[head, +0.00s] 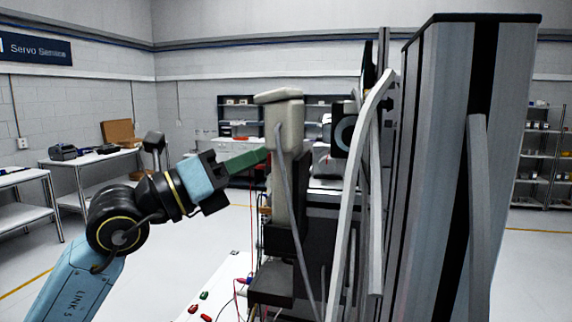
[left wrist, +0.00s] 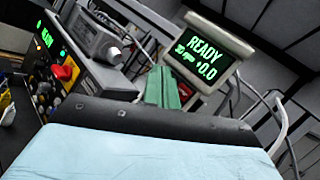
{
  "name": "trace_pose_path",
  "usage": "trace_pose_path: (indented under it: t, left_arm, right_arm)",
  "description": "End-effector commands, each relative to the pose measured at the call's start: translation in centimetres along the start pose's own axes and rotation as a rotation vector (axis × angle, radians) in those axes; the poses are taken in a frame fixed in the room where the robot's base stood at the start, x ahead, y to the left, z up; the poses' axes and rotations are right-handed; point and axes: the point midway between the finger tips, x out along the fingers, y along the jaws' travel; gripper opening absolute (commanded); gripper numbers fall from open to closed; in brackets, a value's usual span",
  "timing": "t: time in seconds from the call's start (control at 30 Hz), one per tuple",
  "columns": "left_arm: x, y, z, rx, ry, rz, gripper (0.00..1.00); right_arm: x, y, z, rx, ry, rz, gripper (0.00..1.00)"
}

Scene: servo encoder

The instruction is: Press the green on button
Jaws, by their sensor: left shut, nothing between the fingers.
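My left gripper (head: 262,156) is shut and empty, its green fingers pointing right at a beige display housing (head: 285,125). In the head view the fingertips overlap its left edge; I cannot tell if they touch. A red patch (left wrist: 186,90) shows just right of the fingers. A control panel (left wrist: 50,75) at the left has small green lights and a red knob (left wrist: 65,72). I cannot pick out the green on button for certain. My right gripper is out of view.
A tall grey machine body (head: 430,170) with a curved pale tube (head: 355,170) stands right of the housing. A white surface (head: 225,285) below holds small red and green parts and thin wires. Workbenches (head: 95,158) stand far left. Open floor lies between.

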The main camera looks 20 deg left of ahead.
Motion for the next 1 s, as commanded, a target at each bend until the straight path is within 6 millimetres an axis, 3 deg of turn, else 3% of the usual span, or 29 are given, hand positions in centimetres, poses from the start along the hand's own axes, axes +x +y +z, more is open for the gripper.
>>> trace_pose_path:
  t: [1.0]
  left_arm:
    - [-0.73,0.57,0.49,0.001,0.001,0.000,0.00]
  right_arm:
    - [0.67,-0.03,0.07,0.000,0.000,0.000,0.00]
